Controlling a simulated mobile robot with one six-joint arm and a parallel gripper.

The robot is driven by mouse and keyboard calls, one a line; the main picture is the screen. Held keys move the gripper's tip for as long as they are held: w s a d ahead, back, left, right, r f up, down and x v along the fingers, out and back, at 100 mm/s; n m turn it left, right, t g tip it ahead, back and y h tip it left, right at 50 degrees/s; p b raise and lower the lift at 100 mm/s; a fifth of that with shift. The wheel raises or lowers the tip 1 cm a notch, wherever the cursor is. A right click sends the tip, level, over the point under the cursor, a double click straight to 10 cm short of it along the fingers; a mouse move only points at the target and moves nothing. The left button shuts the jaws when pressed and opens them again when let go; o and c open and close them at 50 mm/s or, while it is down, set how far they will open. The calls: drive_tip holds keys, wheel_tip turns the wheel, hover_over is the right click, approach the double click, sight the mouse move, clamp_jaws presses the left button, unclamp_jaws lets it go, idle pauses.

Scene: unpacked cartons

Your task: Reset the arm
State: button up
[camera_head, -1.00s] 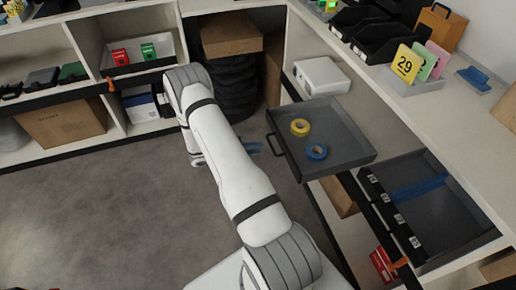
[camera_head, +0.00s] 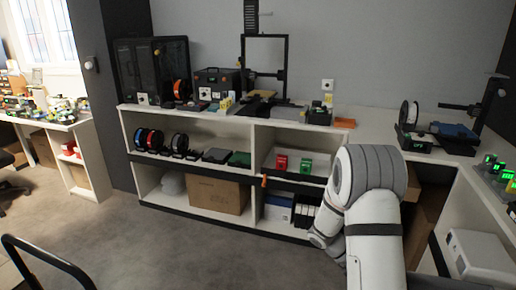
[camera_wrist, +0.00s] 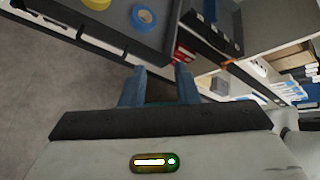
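My gripper (camera_wrist: 161,74) shows in the wrist view with its two blue fingers apart and nothing between them. It points toward an open grey drawer (camera_wrist: 115,38), and the fingers do not touch it. In the drawer lie a blue tape roll (camera_wrist: 145,18) and a yellow tape roll (camera_wrist: 97,4), cut by the top edge. My white arm (camera_head: 370,215) is bent at the right of the head view. It hides my gripper there.
In the head view, a shelf unit (camera_head: 230,128) holds spools, a carton (camera_head: 217,194) and red and green boxes. A white counter (camera_head: 440,150) runs along the right. A red box (camera_wrist: 183,53) is near the drawer in the wrist view.

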drive_tip(key=s+a+r+m+t+y+p, duration=0.2)
drive_tip(key=s+a+r+m, duration=0.3)
drive_tip(key=r, duration=0.4)
drive_tip(key=s+a+r+m+t+y+p, duration=0.3)
drive_tip(key=s+a+r+m+y, duration=0.1)
drive_tip(key=a+r+m, duration=0.3)
drive_tip(key=s+a+r+m+t+y+p, duration=0.2)
drive_tip(key=s+a+r+m+t+y, duration=0.1)
drive_tip(key=s+a+r+m, duration=0.3)
wheel_tip(320, 180, up, 5)
drive_tip(key=m, duration=0.2)
drive_tip(key=shift+f+m+y+p, duration=0.15)
drive_tip(key=shift+m+y+p, duration=0.25)
